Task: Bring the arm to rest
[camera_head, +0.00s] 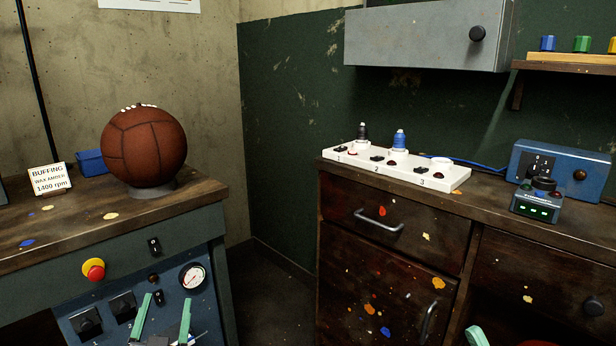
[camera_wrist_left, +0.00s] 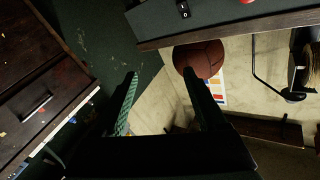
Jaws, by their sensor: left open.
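My left gripper (camera_head: 164,306) shows at the bottom left of the head view, in front of the blue control panel of the left bench. Its two green-lined fingers stand apart with nothing between them. The fingers also show apart in the left wrist view (camera_wrist_left: 160,76). A small green part of my right gripper (camera_head: 477,337) shows at the bottom edge; its fingertips cannot be made out. The brown leather ball (camera_head: 144,146) sits on a round grey stand (camera_head: 153,190) on the left bench, well above and apart from my left gripper.
The right bench (camera_head: 290,180) holds a white numbered strip (camera_head: 400,172) and a blue device (camera_head: 560,170). A dark floor gap lies between the benches.

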